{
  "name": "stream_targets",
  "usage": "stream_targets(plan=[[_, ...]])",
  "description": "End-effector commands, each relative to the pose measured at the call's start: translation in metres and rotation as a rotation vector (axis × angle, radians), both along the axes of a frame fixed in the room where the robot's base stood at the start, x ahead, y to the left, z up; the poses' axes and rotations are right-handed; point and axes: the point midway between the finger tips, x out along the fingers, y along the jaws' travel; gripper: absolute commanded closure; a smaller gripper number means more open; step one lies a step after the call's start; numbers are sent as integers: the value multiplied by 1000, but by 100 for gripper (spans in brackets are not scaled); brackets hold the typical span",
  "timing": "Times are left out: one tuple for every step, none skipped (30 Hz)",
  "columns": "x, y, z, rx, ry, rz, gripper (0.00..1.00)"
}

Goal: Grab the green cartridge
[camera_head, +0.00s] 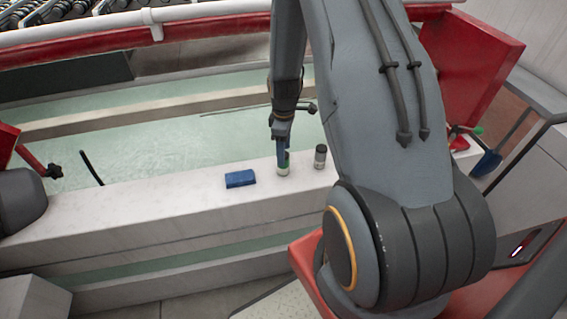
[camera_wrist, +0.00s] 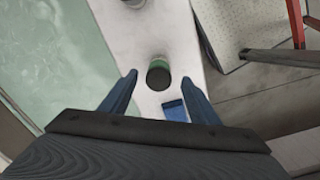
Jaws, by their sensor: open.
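The green cartridge (camera_head: 283,170) stands upright on the pale ledge, with a green band above a light lower part. Its upper part is partly hidden by my gripper (camera_head: 283,150) in the head view. In the wrist view the cartridge (camera_wrist: 158,76) shows its dark top and green edge, between and just beyond the two blue fingers of my gripper (camera_wrist: 158,80). The fingers are apart, with a gap on each side of the cartridge. I cannot tell how far down they reach around it.
A blue block (camera_head: 240,179) lies left of the cartridge and shows near the right finger in the wrist view (camera_wrist: 174,110). Another cartridge with a dark top (camera_head: 320,157) stands to the right. The pale ledge (camera_head: 130,210) is clear farther left, beside greenish water (camera_head: 150,145).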

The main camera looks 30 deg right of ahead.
Motion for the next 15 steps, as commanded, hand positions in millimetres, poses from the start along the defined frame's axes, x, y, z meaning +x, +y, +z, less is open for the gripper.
stream_targets(plan=[[0,1,-4,1,2,0,44],[0,1,-7,1,2,0,44],[0,1,-11,1,2,0,44],[1,1,-15,1,3,0,44],[2,1,-18,1,2,0,44],[2,2,-22,1,3,0,44],[2,2,-25,1,2,0,44],[3,1,-29,1,2,0,44],[3,1,-33,0,1,0,44],[3,1,-36,0,1,0,44],[3,1,-38,0,1,0,44],[3,2,-41,1,2,0,44],[3,2,-43,0,1,0,44],[3,1,-44,1,1,0,44],[3,1,-45,0,0,0,44]])
